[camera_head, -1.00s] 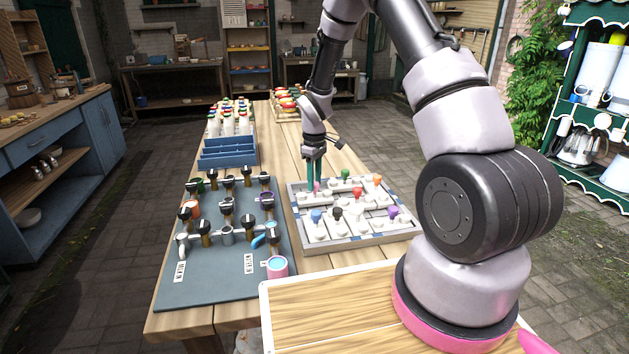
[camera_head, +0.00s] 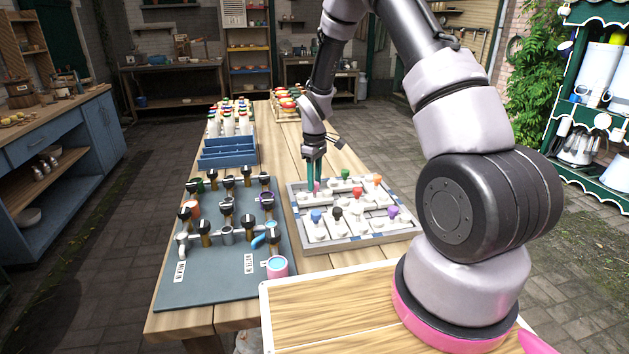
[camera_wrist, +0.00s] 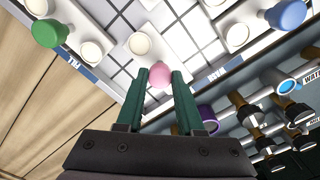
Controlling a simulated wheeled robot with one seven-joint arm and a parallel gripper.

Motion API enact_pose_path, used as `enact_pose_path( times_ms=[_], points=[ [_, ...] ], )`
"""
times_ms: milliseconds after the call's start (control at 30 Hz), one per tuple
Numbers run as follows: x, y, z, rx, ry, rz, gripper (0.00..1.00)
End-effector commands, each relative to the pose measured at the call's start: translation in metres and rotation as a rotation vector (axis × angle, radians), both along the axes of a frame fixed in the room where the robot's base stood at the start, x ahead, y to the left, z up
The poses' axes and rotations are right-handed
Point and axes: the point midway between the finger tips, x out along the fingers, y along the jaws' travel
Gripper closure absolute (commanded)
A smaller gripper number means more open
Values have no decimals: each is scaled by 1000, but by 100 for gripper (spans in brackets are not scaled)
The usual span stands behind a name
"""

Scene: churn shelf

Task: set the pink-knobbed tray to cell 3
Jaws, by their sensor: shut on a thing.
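The pink knob (camera_wrist: 159,76) sits between the two green fingertips of my gripper (camera_wrist: 160,82) in the wrist view. My gripper (camera_head: 314,178) is shut on it and reaches down at the back left of the grey gridded frame (camera_head: 377,240). The pink-knobbed tray is a small white piece under the knob, mostly hidden by the fingers. Other white trays in the frame carry a blue knob (camera_head: 316,215), a black knob (camera_head: 337,213), a red knob (camera_head: 358,193), a green knob (camera_head: 345,173), an orange knob (camera_head: 377,180) and a purple knob (camera_head: 393,212). Cell numbers are not readable.
A grey board with several taps (camera_head: 185,290) lies left of the frame, with a pink cup (camera_head: 277,267) at its front. A blue rack (camera_head: 229,155) and white bottles stand behind. Bare wooden table (camera_head: 280,150) lies behind the frame.

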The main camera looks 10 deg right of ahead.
Motion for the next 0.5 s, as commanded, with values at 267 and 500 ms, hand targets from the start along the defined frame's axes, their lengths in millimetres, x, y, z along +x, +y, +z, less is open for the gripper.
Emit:
enact_pose_path(
  times_ms=[267, 500],
  points=[
    [0, 0, 0, 0, -1, 0, 100],
    [1, -19, 1, -1, -1, -5, 100]
  ],
)
